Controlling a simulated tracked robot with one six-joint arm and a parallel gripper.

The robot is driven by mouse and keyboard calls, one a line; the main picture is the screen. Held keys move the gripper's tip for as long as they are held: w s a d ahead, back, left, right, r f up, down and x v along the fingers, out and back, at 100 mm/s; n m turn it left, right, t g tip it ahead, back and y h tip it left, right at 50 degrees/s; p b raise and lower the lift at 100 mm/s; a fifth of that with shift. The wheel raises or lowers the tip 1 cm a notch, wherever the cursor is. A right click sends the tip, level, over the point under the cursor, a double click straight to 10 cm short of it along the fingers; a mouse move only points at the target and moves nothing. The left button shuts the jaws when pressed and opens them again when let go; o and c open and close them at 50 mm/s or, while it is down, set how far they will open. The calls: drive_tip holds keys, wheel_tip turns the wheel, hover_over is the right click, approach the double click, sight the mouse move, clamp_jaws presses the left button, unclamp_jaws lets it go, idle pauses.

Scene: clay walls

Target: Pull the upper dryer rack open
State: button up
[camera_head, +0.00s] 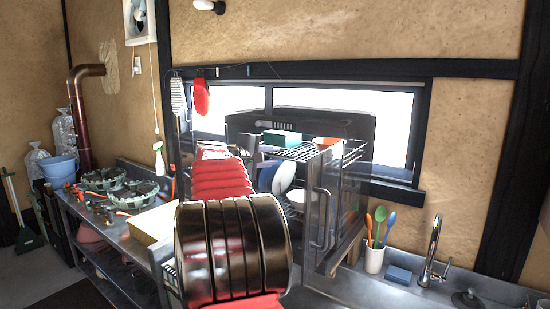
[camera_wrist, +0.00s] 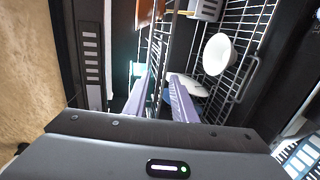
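The upper dryer rack (camera_head: 300,152) is a dark wire shelf in the dryer (camera_head: 340,122), holding a green box (camera_head: 282,138) and an orange bowl (camera_head: 326,142). In the wrist view the upper rack (camera_wrist: 156,62) shows nearly edge-on, as dark bars running between my gripper's fingers (camera_wrist: 159,98). The fingers are pale purple and apart, one on each side of the rack's front. A gap shows between them, and I cannot tell whether either touches the bar. My arm hides most of the gripper in the head view.
The lower rack (camera_wrist: 252,75) holds white dishes (camera_wrist: 217,54). A clear door panel (camera_head: 335,205) stands at the dryer's right. A utensil cup (camera_head: 374,259), blue sponge (camera_head: 399,275) and tap (camera_head: 433,255) are right of it. Counter clutter lies left.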

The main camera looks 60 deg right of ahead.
drive_tip(key=shift+x, duration=1.35)
drive_tip(key=shift+c, duration=0.2)
clamp_jaws()
drive_tip(key=shift+f, duration=0.1)
